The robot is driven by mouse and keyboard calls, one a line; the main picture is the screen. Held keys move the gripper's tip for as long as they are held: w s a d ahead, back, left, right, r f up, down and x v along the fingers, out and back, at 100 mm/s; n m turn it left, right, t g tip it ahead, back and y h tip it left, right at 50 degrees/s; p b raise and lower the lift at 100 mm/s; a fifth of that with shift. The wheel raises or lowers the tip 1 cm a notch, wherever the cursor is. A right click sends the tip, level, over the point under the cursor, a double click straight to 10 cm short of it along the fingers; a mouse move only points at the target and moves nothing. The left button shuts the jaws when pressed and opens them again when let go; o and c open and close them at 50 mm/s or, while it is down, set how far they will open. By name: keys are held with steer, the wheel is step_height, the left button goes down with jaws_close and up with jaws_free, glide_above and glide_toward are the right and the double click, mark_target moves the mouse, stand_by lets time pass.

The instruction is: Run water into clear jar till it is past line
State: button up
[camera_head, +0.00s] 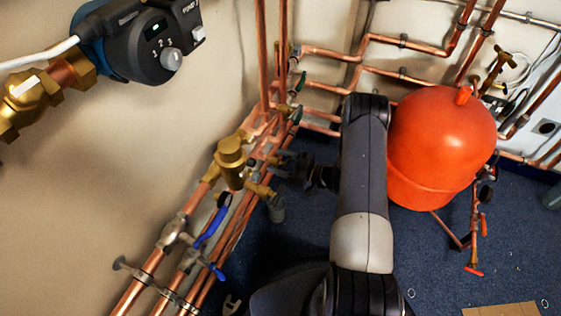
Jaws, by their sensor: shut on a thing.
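My gripper (287,166) is dark and small in view, among the copper pipes at centre left. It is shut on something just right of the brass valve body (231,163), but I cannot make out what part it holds. A short brass outlet (258,190) points right and down from that valve body. A small grey, cup-like thing (277,209) sits at the end of the outlet; it may be the clear jar, but I cannot tell. No line, water level or running water can be made out.
Copper pipes (142,282) run along the left wall, with blue lever handles (212,224) near the valve. A pump (150,45) hangs at upper left. A large red vessel (437,145) stands right of my arm. Dark blue floor (440,285) is open at lower right, with a cardboard piece (500,310).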

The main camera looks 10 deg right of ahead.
steer(key=shift+c, duration=0.8)
steer(key=shift+f+n+b, duration=0.2)
steer(key=shift+n+b, duration=0.4)
steer(key=shift+b, duration=0.15)
steer(key=shift+r+n+b, duration=0.15)
steer(key=shift+n+b, duration=0.35)
steer(key=shift+n, duration=0.2)
steer(key=o, duration=1)
steer(key=shift+s+d, duration=0.1)
steer(key=p+v, duration=0.2)
steer(key=v, duration=0.8)
steer(key=shift+s+d, duration=0.2)
